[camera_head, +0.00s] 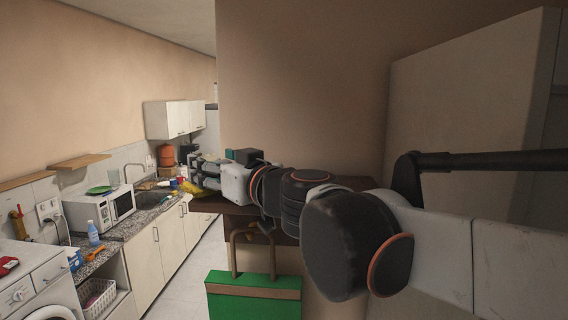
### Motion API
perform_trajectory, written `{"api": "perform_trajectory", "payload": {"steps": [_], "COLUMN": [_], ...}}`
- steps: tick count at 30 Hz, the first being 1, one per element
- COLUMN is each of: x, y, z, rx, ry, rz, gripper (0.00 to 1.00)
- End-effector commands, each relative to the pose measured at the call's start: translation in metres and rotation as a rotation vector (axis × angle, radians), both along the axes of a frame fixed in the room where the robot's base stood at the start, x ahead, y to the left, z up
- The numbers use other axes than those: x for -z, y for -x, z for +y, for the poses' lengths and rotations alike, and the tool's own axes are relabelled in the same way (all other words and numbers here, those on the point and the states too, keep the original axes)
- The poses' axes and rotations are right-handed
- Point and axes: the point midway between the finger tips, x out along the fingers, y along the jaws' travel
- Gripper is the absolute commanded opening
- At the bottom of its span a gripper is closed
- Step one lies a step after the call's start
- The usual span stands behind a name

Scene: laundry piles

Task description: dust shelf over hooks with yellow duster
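The dark brown shelf (340,182) is fixed to the wall in the middle, partly hidden behind my arm. Below it a green bag (252,296) with a tan band hangs by its brown handle; the hooks are mostly hidden. My gripper (194,171) points left, over the left end of the shelf. The yellow duster (192,188) shows as a small yellow patch right at the fingertips. I cannot tell whether the fingers are closed on it or only beside it. Its handle is not clearly seen.
A kitchen counter on the left holds a microwave (102,207), a sink (153,200), and a blue-capped bottle (93,233). A washing machine (38,285) stands at the lower left. A tall pale cabinet (460,110) is at the right. A strip of floor (203,262) is clear.

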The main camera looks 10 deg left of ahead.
Motion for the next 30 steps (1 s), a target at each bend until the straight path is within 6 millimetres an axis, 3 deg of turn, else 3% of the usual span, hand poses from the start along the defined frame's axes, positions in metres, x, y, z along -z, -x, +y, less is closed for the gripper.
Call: {"api": "perform_trajectory", "payload": {"steps": [17,30], "x": [0.008,0.006], "y": [0.000,-0.004], "z": [-0.001,-0.032], "rx": [0.000,0.002], "ry": [0.000,0.000], "rz": [0.000,0.000], "gripper": [0.34,0.34]}}
